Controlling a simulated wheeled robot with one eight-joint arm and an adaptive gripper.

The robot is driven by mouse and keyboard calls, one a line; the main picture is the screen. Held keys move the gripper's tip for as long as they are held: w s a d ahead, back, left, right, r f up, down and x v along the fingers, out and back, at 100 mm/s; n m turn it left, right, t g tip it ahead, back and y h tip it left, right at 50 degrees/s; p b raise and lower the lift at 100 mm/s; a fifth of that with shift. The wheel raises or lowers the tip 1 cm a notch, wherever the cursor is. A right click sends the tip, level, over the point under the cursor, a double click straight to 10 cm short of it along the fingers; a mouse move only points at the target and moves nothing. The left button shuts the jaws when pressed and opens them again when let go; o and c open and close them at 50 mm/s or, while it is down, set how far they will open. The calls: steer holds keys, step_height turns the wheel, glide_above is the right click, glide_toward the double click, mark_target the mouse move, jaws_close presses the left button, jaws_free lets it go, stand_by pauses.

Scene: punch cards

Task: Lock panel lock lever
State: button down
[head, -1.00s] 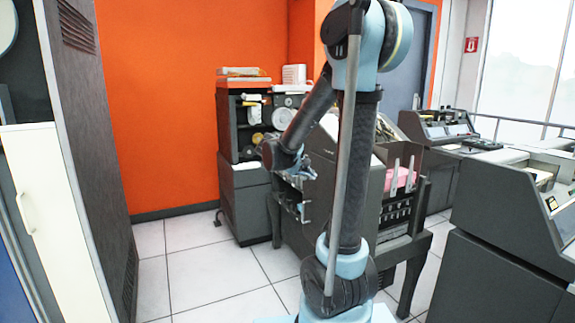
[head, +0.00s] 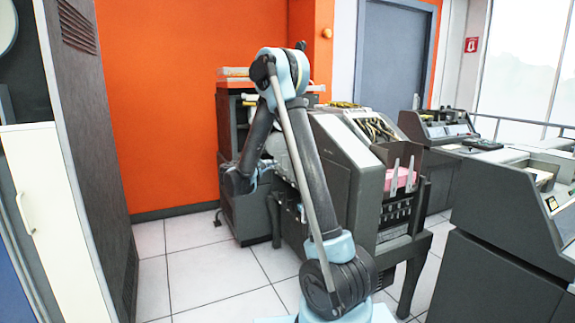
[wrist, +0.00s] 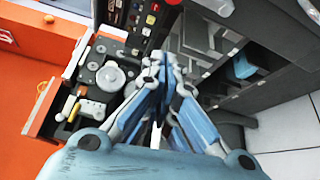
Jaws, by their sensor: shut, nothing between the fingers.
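My gripper (wrist: 167,76) is shut and empty, its blue fingers meeting in the middle of the wrist view. In the head view my gripper (head: 265,168) is small and partly hidden by my arm, beside the left end of the dark grey card machine (head: 330,165). In the wrist view a unit with a round grey dial and knobs (wrist: 110,78) lies left of the fingers. A dark panel with coloured buttons (wrist: 150,18) is beyond them. I cannot tell which part is the panel lock lever. Nothing is visibly held.
Open compartments (wrist: 205,40) of the machine stand right of the fingers in the wrist view. A tall dark cabinet (head: 85,130) stands at left and a grey console (head: 500,230) at right. The tiled floor (head: 195,265) is clear at front left.

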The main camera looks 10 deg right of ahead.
stand_by(0.3)
steer(key=w+d, duration=0.3)
steer(key=d, duration=0.5)
steer(key=shift+w+d, duration=0.25)
steer(key=shift+d, duration=0.15)
steer(key=shift+a, duration=0.15)
steer(key=shift+s, duration=0.1)
